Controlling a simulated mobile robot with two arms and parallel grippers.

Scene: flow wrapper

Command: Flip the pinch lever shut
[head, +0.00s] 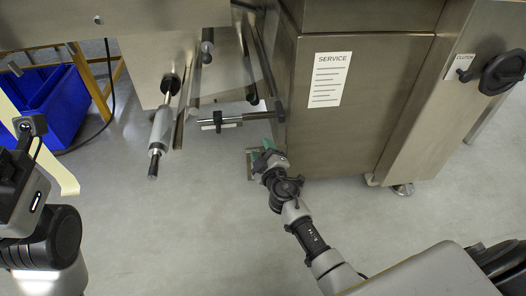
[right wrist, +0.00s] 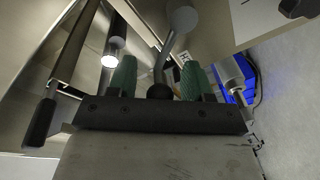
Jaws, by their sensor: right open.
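The pinch lever appears to be the bent metal rod (right wrist: 163,62) with a black ball knob in the right wrist view. The knob (right wrist: 160,91) lies between the two green fingers of my right gripper, with space on either side. In the head view my right gripper (head: 264,152) is low in front of the machine, below the roller area, with its fingers pointing away from me. It is open and holds nothing. I cannot make out the lever clearly in the head view. My left arm (head: 35,215) shows at the left edge; its fingertips cannot be seen.
The steel machine cabinet (head: 335,140) stands right of the gripper. Rollers (head: 161,128) and a horizontal rod (head: 240,117) stick out at its left. A cream strip (head: 60,178) hangs by my left arm. A blue crate (head: 50,95) stands behind. The floor in front is clear.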

